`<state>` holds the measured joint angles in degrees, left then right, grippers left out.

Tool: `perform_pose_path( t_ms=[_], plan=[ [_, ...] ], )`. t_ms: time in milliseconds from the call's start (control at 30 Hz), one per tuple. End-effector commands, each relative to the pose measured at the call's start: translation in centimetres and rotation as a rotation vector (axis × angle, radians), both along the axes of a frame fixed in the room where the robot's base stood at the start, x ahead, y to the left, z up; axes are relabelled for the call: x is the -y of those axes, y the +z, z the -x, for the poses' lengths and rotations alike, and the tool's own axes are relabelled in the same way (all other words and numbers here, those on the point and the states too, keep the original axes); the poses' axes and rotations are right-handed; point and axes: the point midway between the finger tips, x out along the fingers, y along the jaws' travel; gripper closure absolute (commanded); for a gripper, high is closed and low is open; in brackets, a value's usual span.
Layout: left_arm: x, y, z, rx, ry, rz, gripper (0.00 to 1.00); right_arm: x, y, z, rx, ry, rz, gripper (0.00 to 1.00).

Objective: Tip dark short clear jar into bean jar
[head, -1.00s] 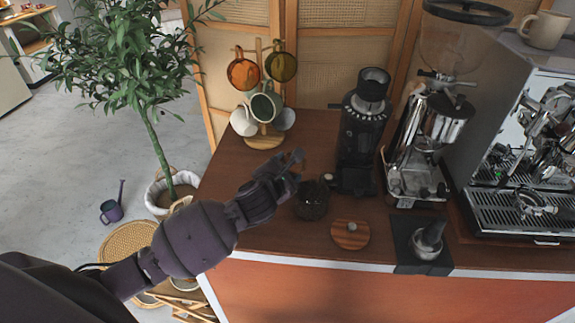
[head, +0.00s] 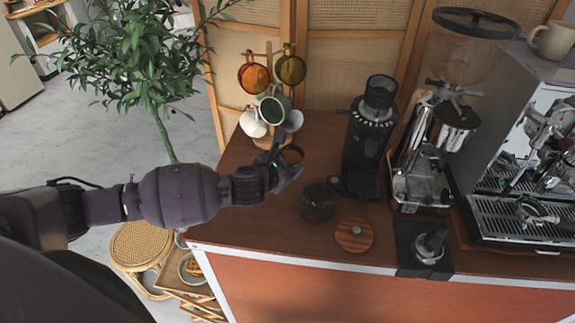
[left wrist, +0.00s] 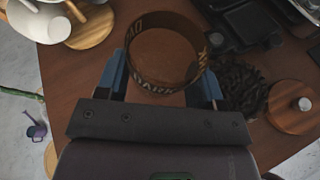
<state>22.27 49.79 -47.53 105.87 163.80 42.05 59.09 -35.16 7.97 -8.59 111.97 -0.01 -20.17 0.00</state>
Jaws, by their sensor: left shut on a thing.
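My left gripper (head: 282,166) is shut on the short clear jar (head: 291,154), which bears lettering. In the left wrist view the jar (left wrist: 165,82) sits between the blue fingertips (left wrist: 163,88), with brown showing through it and no beans visible inside. The bean jar (head: 318,205) stands open on the cart, in front and to the right of the held jar. The left wrist view shows dark beans in the bean jar (left wrist: 240,88). The held jar is apart from it. My right gripper is not in view.
A round wooden lid (head: 354,236) lies in front of the bean jar. A black grinder (head: 368,145) stands behind it, and a mug tree with several mugs (head: 272,109) at the back left. A tamper (head: 430,245) and espresso machine (head: 535,150) are to the right.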

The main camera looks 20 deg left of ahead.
Motion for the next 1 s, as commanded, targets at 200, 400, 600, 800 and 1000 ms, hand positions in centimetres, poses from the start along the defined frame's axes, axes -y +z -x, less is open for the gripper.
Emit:
perform_pose_path(
  t_ms=[200, 400, 600, 800, 1000],
  plan=[
    [-0.6, 0.3, -0.2, -0.024, 0.000, 0.093, 0.68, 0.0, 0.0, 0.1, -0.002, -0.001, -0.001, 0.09],
    [-1.0, 0.4, -0.3, -0.053, 0.002, 0.195, 0.68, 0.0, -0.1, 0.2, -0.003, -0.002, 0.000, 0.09],
    [-1.2, 0.4, -0.3, -0.072, 0.002, 0.256, 0.68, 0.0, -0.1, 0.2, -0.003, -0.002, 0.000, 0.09],
    [-1.2, 0.4, -0.3, -0.075, 0.002, 0.268, 0.68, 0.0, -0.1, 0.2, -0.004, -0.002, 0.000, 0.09],
    [-1.2, 0.4, -0.3, -0.074, 0.002, 0.267, 0.68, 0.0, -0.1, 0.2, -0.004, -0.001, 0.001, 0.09]
  ],
)
